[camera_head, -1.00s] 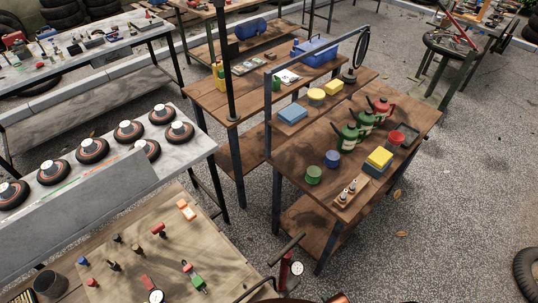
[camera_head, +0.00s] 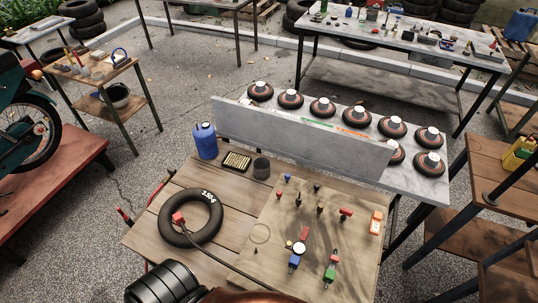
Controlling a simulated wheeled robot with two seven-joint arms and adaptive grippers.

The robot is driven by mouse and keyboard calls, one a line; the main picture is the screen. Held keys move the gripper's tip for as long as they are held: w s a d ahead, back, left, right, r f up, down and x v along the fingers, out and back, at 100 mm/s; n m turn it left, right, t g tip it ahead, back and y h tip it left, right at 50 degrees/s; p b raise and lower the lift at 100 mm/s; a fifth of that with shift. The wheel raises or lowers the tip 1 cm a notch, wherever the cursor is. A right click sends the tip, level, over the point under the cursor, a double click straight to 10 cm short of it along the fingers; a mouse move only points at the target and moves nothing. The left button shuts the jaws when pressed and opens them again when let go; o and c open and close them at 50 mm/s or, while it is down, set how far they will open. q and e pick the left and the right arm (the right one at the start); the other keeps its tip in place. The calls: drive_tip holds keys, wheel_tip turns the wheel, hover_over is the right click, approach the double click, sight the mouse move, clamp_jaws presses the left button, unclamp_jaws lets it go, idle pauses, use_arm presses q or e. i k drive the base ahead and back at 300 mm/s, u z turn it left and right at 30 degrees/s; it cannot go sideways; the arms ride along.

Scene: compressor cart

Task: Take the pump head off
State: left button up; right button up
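A red pump head (camera_head: 179,217) sits at the left inner side of a black inner tube (camera_head: 190,219) that lies flat on the wooden table. It appears to be on the tube's valve, but the valve itself is hidden. A dark hose (camera_head: 222,262) runs from the pump head across the tube and down to the right, toward the bottom edge. Neither of my grippers is in view.
A black ribbed cylinder (camera_head: 165,283) and a brown rounded surface (camera_head: 250,296) fill the bottom edge. A blue jug (camera_head: 205,140), a tray (camera_head: 237,161) and a dark cup (camera_head: 261,167) stand behind the tube. A board (camera_head: 345,245) to the right holds several small fittings.

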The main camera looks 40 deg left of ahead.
sight(177, 217)
drive_tip(key=k, duration=1.05)
drive_tip(key=u, duration=1.3)
drive_tip(key=i, duration=0.65)
drive_tip(key=u, duration=0.35)
